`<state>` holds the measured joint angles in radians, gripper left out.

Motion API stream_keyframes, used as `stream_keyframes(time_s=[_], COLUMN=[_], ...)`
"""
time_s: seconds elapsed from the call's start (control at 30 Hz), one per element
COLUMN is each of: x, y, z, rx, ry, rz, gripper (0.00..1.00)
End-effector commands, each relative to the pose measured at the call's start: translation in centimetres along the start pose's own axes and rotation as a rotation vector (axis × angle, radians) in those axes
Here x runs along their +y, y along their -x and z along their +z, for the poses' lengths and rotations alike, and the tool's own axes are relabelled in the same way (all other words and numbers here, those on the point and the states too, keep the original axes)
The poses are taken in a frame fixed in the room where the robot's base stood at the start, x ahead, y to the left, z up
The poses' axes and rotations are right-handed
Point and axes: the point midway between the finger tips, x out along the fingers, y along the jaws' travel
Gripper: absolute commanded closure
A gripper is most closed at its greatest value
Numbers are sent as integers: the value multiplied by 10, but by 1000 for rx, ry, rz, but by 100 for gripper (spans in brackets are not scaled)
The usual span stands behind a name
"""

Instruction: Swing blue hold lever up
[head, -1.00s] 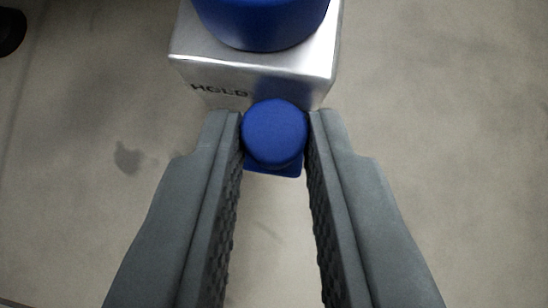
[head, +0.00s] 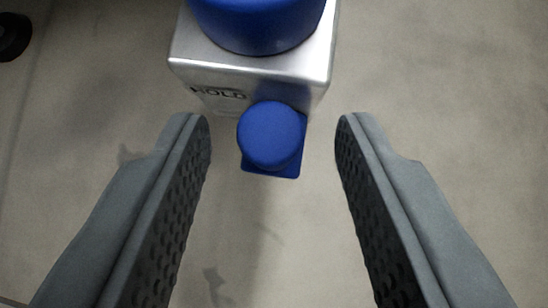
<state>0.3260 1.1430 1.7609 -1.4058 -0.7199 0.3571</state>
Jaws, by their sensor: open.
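The blue hold lever shows a round blue knob (head: 271,134) with a flat blue piece (head: 285,168) just behind it. It sits in front of a silver metal block (head: 250,72) marked "HOLD". A larger blue round part (head: 258,22) is on top of the block, cut off by the top edge. My gripper (head: 272,128) is open, with one finger on each side of the knob. There is a clear gap between the knob and both fingers, a little wider on the right.
A dark round object (head: 12,36) is at the upper left edge, on or near the floor. The grey floor (head: 440,90) around the block is otherwise clear, with some dark stains.

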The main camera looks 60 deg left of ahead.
Motion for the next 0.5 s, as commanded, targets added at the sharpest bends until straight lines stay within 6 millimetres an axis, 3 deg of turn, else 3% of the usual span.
stream_keyframes(time_s=[0.17, 0.5], x=[1, 1], y=[21, 88], z=[0, 0], rx=[0, 0], ry=[-1, -1], rz=[2, 3], gripper=[59, 59])
